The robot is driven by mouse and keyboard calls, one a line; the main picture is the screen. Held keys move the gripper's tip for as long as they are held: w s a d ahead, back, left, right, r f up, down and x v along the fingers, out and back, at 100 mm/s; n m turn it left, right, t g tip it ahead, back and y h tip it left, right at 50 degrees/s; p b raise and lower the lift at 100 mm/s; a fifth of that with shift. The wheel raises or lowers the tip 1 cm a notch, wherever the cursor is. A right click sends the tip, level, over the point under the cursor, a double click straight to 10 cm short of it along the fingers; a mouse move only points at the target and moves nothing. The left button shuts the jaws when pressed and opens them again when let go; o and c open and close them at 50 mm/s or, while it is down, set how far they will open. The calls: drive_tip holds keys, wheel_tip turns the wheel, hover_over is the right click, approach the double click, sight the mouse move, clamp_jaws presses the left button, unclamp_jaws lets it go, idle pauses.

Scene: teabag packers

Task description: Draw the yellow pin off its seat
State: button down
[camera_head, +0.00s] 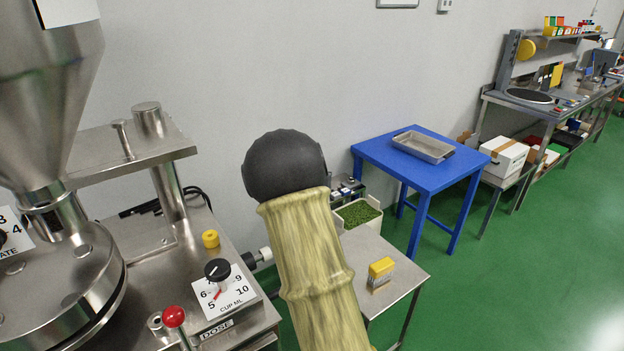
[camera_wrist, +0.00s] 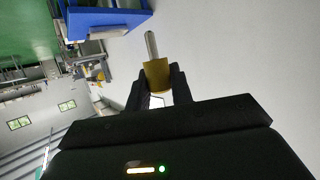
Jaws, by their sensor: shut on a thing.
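The yellow pin (camera_wrist: 157,77) shows in the wrist view, a yellow cylindrical head with a bare metal shaft. My gripper (camera_wrist: 158,86) is shut on the yellow head, with a dark finger on each side. The shaft points away from the gripper, and its tip is in plain view, in no hole. In the head view a short yellow ring-like piece (camera_head: 210,239) stands on the machine's steel top, behind the dose dial; I cannot tell whether it is the seat. My gripper and the pin do not show in the head view.
The steel machine (camera_head: 130,285) carries a black dial (camera_head: 217,270) and a red-knobbed lever (camera_head: 174,317). A side table holds a yellow box (camera_head: 381,271) and a bin of green leaves (camera_head: 358,213). A blue table (camera_head: 440,176) bears a metal tray (camera_head: 423,147).

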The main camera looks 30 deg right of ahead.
idle(0.4)
drive_tip(key=shift+r+p, duration=1.05)
drive_tip(key=shift+r, duration=0.2)
drive_tip(key=shift+w, duration=0.15)
